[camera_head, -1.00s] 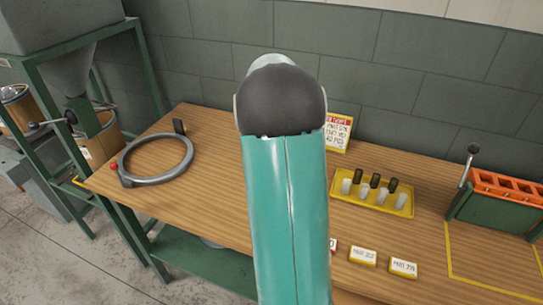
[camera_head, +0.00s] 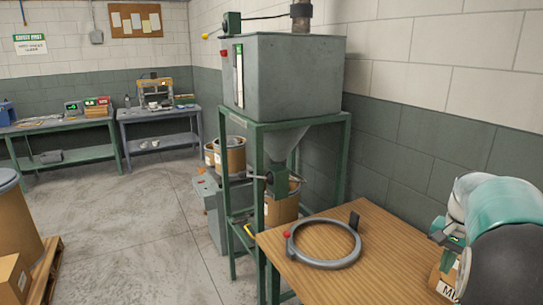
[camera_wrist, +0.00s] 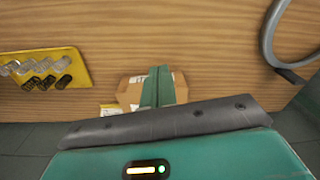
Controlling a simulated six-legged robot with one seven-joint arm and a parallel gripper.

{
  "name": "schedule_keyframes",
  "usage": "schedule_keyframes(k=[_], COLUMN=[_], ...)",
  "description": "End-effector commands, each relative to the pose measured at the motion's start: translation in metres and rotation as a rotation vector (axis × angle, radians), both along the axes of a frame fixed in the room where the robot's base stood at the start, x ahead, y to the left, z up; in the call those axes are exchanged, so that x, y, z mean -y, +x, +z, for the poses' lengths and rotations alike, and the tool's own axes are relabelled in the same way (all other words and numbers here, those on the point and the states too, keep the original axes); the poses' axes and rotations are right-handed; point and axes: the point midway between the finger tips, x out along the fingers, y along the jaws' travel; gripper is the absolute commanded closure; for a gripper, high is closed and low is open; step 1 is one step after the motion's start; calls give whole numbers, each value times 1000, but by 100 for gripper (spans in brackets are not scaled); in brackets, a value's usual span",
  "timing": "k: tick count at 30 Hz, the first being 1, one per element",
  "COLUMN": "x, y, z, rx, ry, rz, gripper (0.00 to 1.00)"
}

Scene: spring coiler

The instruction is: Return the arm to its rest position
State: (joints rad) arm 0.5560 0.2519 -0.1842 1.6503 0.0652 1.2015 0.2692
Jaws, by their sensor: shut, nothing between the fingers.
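My gripper (camera_wrist: 157,87) shows in the wrist view as two green fingers side by side, shut with nothing between them. It is above the wooden bench, and a cardboard box (camera_wrist: 128,90) lies behind the fingers in that view. In the head view my arm (camera_head: 495,220) is folded at the right edge, its teal and dark grey links close to the camera.
The wooden bench (camera_head: 375,285) bears a grey ring (camera_head: 325,262) with a red knob. A yellow tray (camera_wrist: 72,62) of small springs shows in the wrist view. A grey hopper (camera_head: 290,75) on a green frame stands behind the bench.

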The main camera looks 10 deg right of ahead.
Motion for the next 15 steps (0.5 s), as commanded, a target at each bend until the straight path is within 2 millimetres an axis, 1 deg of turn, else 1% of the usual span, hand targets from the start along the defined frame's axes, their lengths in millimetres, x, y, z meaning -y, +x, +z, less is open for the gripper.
schedule_keyframes(k=[1, 2, 3, 5, 6, 8, 9, 11, 12, 15], x=[-24, -38, -58, -86, -105, -132, -150, -176, -192, -231], y=[2, 2, 1, -1, -4, -10, -14, -23, -29, -47], z=[12, 17, 24, 33, 38, 45, 49, 53, 55, 57], rx=[25, 38, 56, 84, 102, 128, 145, 171, 188, 231], ry=[-11, -17, -25, -38, -47, -61, -71, -86, -97, -124], rz=[51, 83, 128, 194, 238, 305, 350, 417, 462, 573], gripper=[100, 100, 100, 100, 100, 100, 100, 100, 100, 100])
